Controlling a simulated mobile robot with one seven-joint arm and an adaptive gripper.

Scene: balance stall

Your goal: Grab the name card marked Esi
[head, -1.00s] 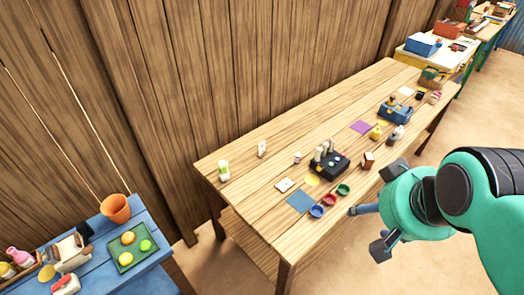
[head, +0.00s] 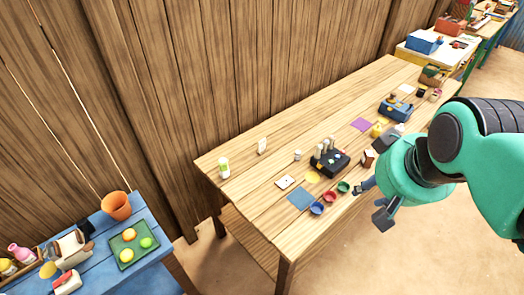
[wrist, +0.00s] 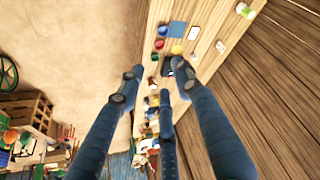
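No lettering is readable, so I cannot tell which card is marked Esi. A small pale card (head: 262,146) stands upright near the back edge of the wooden table (head: 235,172).
Red, green and blue bowls (head: 331,196) line the front edge near my gripper. A black block with pegs (head: 329,161) stands behind them. A blue square (head: 301,199) lies flat beside the bowls. A blue table (head: 95,262) stands at lower left.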

